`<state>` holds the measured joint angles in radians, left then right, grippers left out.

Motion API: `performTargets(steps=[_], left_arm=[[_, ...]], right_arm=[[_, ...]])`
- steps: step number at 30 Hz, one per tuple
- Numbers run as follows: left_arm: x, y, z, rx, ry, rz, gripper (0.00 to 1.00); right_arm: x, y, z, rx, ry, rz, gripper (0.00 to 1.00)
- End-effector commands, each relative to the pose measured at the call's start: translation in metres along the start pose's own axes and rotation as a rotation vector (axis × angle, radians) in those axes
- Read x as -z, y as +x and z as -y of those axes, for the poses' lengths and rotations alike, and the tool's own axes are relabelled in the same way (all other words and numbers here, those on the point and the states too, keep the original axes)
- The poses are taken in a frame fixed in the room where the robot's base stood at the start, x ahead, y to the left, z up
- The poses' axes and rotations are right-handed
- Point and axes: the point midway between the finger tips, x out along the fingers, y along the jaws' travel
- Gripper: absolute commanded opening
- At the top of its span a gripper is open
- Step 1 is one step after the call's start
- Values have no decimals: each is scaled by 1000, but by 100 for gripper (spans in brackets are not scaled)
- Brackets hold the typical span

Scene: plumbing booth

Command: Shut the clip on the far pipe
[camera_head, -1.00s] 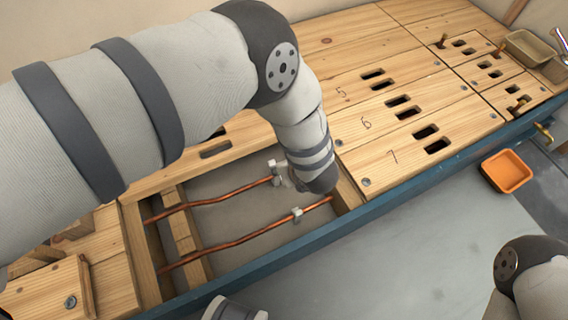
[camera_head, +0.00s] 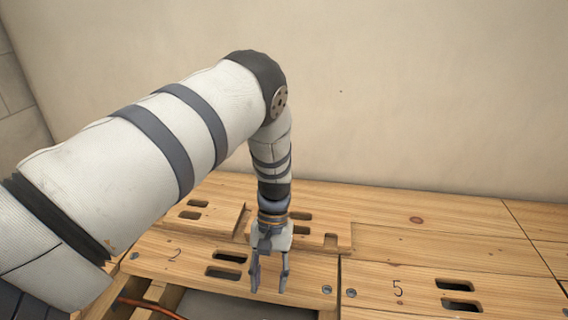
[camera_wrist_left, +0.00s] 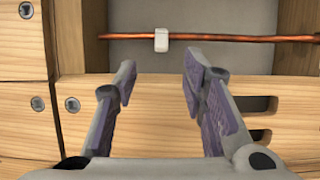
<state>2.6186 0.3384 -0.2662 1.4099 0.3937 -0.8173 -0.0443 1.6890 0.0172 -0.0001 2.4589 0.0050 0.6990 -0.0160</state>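In the left wrist view, a white clip (camera_wrist_left: 161,39) sits on a copper pipe (camera_wrist_left: 230,38) that crosses the opening near the top. It looks like a small block around the pipe; whether it is latched I cannot tell. In the head view only a short piece of copper pipe (camera_head: 150,308) shows at the bottom, and no clip is visible. My left gripper (camera_head: 269,290) points down over the wooden board (camera_head: 185,262) marked 2, its fingers apart with nothing between them. In the wrist view the fingers (camera_wrist_left: 160,78) end short of the pipe and clip. My right gripper is out of view.
Slotted boards surround the opening, with board 5 (camera_head: 400,292) at the right. A smaller raised slotted piece (camera_head: 205,215) lies behind at the left. A plain wall (camera_head: 420,100) rises behind the bench. The space above the boards at right is clear.

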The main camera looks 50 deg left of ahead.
Motion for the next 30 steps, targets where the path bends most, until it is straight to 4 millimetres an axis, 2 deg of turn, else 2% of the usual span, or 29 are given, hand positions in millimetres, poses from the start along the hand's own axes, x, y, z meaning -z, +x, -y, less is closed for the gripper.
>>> performTargets(steps=[4, 9, 15, 20, 27, 28, 30], left_arm=[[-1, 21, 2, 5, 15, 11, 38], [-1, 67, 2, 5, 12, 11, 38], [-1, 107, 2, 3, 12, 7, 38], [-1, 120, 1, 1, 12, 5, 38], [-2, 120, 1, 1, 12, 4, 38], [-2, 120, 1, 1, 12, 4, 34], [-2, 120, 1, 1, 12, 4, 18]], right_arm=[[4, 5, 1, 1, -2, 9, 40], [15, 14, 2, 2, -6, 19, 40], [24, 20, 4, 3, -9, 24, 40], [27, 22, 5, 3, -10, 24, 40], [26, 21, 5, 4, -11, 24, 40], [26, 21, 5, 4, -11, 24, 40], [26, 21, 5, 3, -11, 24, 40]])
